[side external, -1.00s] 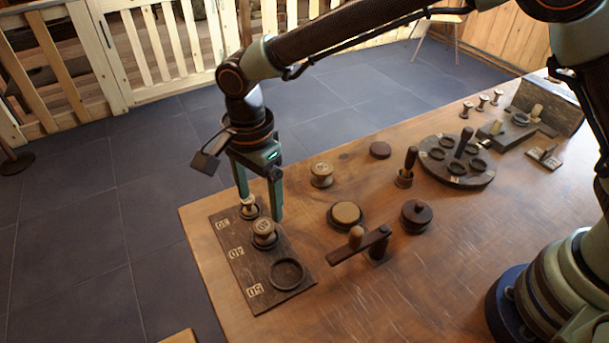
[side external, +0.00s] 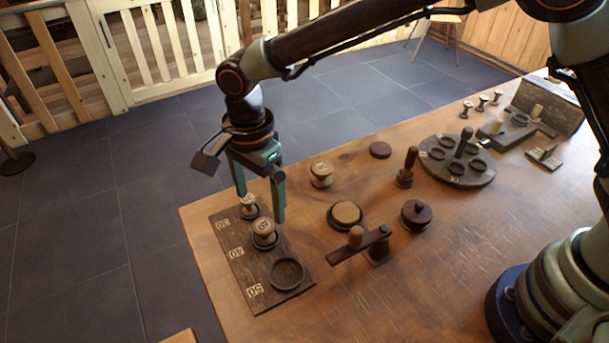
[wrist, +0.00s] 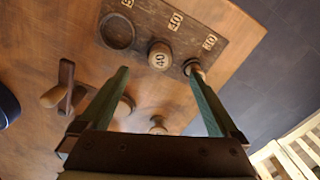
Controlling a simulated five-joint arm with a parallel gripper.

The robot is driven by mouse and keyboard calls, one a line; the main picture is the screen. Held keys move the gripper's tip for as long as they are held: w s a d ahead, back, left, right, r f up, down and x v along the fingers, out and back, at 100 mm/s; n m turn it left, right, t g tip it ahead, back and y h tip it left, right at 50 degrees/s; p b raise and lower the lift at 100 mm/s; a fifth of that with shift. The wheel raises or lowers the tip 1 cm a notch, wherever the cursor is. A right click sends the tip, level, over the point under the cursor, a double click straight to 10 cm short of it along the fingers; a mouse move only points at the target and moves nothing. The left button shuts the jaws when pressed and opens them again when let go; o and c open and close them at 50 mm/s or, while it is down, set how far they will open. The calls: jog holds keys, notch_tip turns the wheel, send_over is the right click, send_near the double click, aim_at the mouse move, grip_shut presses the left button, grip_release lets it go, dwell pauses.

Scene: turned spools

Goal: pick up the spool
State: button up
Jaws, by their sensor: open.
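A dark board (side external: 243,273) marked 30, 40 and 50 lies at the table's near left corner. A small pale spool (side external: 249,205) stands in its 30 ring and a larger spool (side external: 264,232) in its 40 ring; the 50 ring (side external: 287,274) is empty. Another spool (side external: 321,175) stands on bare table behind the board. My gripper (side external: 260,207) is open and empty, pointing down over the board by the two seated spools. In the wrist view, the 40 spool (wrist: 160,56) shows between the fingertips, and the right fingertip partly covers the 30 spool (wrist: 194,68).
A round pad (side external: 346,214), a wooden lever piece (side external: 358,245) and a lidded dark pot (side external: 416,215) stand right of the board. The table's front right is clear.

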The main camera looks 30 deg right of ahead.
jog(key=w+d+r, duration=0.2)
jog(key=w+d, duration=0.4)
jog(key=d, duration=0.4)
jog(key=n, duration=0.2)
send_near(322, 166)
notch_tip(322, 166, down, 11)
jog(key=shift+r, duration=0.15)
jog(key=c, duration=1.4)
jog(key=shift+r, duration=0.1)
jog(key=shift+c, duration=0.2)
